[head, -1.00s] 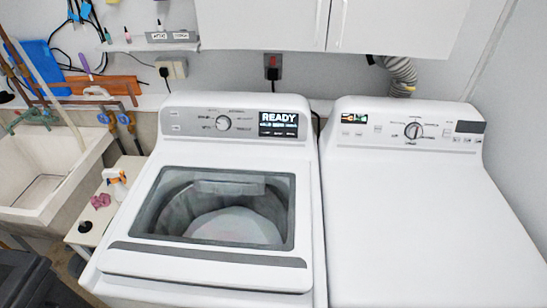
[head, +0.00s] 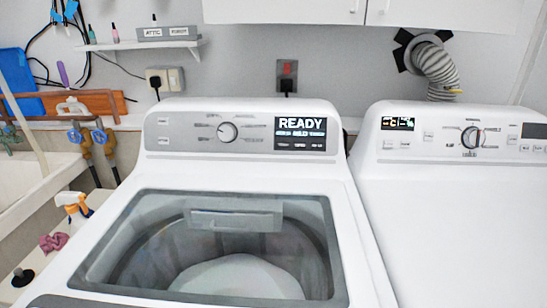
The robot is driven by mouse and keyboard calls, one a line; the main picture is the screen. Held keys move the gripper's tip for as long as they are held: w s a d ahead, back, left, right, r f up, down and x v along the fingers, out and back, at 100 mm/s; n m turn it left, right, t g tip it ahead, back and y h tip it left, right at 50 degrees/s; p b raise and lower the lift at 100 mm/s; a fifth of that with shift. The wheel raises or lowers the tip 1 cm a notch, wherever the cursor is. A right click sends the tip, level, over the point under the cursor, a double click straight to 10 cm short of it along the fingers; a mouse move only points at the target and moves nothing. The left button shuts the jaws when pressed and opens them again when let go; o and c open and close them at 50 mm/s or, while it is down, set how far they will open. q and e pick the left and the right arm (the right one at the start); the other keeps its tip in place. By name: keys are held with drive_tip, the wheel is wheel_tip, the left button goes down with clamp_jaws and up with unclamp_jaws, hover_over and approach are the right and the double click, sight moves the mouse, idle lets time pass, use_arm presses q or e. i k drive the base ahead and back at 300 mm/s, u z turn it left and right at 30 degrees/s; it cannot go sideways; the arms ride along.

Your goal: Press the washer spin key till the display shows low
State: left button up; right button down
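The washer (head: 354,215) is the left white machine, with a glass lid over its drum. Its display (head: 300,133) is lit and reads "READY", with smaller text below that seems to include "MILD"; the small keys under it are too small to read. A round knob (head: 228,132) sits on the control panel left of the display, between small labelled marks. I cannot pick out the spin key by its label. Neither of my grippers is in view.
A dryer (head: 450,220) with its own knob and dark displays stands close on the right. A sink (head: 30,175) and a narrow side stand with a spray bottle (head: 74,207) are on the left. Cabinets (head: 290,8) hang above. The space before the panel is clear.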

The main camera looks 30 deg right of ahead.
sight(296, 145)
drive_tip(key=u, duration=2.35)
drive_tip(key=k, duration=0.5)
drive_tip(key=z, duration=2.9)
